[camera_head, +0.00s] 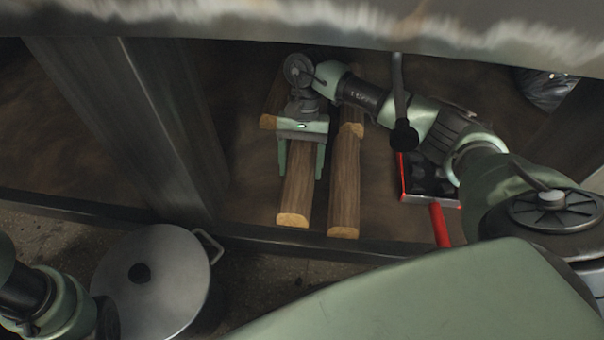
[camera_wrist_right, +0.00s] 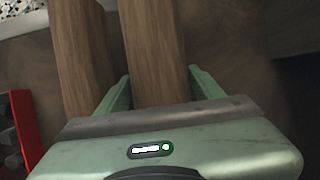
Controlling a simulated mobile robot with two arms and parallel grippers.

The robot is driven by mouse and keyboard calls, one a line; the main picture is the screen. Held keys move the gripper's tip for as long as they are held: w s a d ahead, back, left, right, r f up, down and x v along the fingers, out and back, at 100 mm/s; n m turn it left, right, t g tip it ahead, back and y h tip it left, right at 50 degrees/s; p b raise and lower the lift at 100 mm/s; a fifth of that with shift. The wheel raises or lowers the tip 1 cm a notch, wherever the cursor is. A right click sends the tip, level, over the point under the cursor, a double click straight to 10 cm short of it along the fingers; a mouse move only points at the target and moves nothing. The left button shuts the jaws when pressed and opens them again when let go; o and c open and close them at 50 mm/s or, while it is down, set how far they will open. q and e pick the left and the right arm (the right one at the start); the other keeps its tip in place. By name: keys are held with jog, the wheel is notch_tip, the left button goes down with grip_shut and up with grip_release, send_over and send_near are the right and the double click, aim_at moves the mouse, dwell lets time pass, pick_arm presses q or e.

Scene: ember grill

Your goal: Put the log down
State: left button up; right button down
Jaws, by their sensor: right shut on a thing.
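My right gripper (camera_head: 301,172) reaches down to a wooden log (camera_head: 297,190) on the brown shelf under the grill. Its two green fingers stand on either side of the log, shut on it. The log's pale cut end faces me. In the right wrist view this log (camera_wrist_right: 155,45) runs between the fingers (camera_wrist_right: 160,80). Whether its underside touches the shelf is hidden. A second log (camera_head: 344,190) lies beside it on the right, roughly parallel. Further log ends (camera_head: 351,130) show behind, partly hidden by the gripper and arm.
A red dustpan-like scoop (camera_head: 440,222) with dark lumps lies right of the logs. A lidded grey pot (camera_head: 155,280) stands at front left. A metal post (camera_head: 130,120) rises left of the logs, and the grill's edge (camera_head: 300,22) overhangs above. Bare shelf lies left of the logs.

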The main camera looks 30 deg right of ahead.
notch_tip(320, 180, down, 3)
jog(key=shift+b, duration=0.85)
jog(key=shift+r, duration=0.1)
jog(key=c, duration=0.7)
grip_release()
jog(key=shift+f, duration=0.2)
jog(key=o, duration=0.5)
jog(key=shift+c, duration=0.2)
